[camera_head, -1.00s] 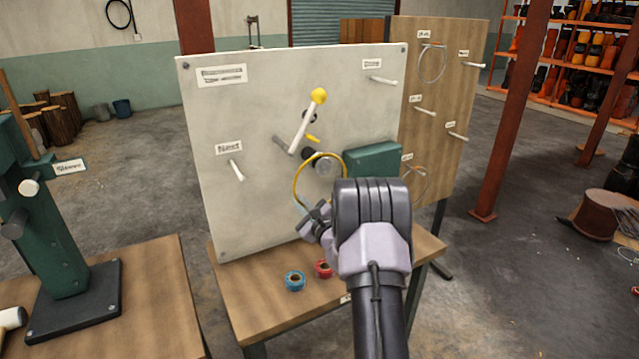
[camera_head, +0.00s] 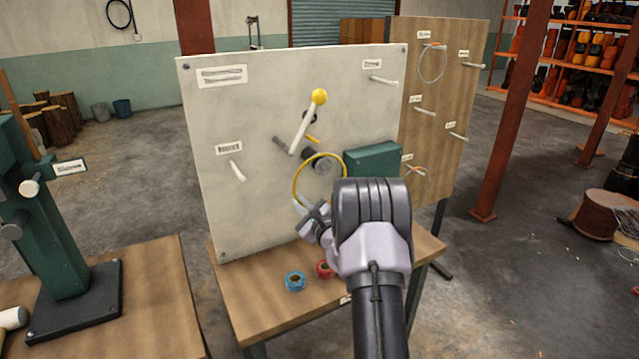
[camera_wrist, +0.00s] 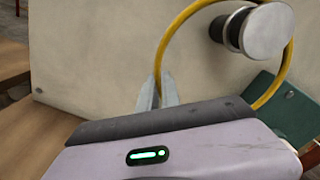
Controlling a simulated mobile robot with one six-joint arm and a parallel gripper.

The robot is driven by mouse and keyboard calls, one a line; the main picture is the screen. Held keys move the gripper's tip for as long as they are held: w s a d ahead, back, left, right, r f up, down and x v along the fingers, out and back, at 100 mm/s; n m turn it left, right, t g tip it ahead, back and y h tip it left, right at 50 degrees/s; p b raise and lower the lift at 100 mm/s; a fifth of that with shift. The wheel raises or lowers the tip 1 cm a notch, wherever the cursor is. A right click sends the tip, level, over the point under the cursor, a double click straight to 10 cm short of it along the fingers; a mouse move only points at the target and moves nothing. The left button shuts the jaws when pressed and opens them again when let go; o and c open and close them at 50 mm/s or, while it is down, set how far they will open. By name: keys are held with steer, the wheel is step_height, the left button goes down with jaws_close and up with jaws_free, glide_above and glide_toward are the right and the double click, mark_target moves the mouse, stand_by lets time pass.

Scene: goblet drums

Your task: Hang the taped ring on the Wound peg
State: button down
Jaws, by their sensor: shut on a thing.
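The ring (camera_head: 294,184) is a thin yellow hoop held upright in front of the pale upright board (camera_head: 240,110). My gripper (camera_head: 300,205) is shut on its lower left edge. The ring also shows in the wrist view (camera_wrist: 164,45), between my fingertips (camera_wrist: 158,92). It circles the outline of a round metal knob (camera_wrist: 264,32); I cannot tell whether it is around the knob or in front of it. White pegs stick out at the board's left (camera_head: 237,171) and upper right (camera_head: 384,81). Their labels are too blurred to read surely. I cannot make out tape on the ring.
A yellow-tipped lever (camera_head: 308,122) and a green box (camera_head: 372,161) project from the board. Blue (camera_head: 295,282) and red (camera_head: 323,269) tape rolls lie on the table below. A green stand (camera_head: 55,220) is at left. A wooden pegboard (camera_head: 440,150) stands behind.

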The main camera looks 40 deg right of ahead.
step_height(320, 180, up, 2)
steer(key=shift+p, duration=0.5)
steer(key=shift+f, duration=0.1)
steer(key=b+v, duration=0.5)
steer(key=v, duration=0.8)
steer(key=s+a+r+p, duration=0.1)
steer(key=s+r+p, duration=0.2)
steer(key=r, duration=0.3)
steer(key=shift+p+v, duration=0.35)
steer(key=shift+v, duration=0.55)
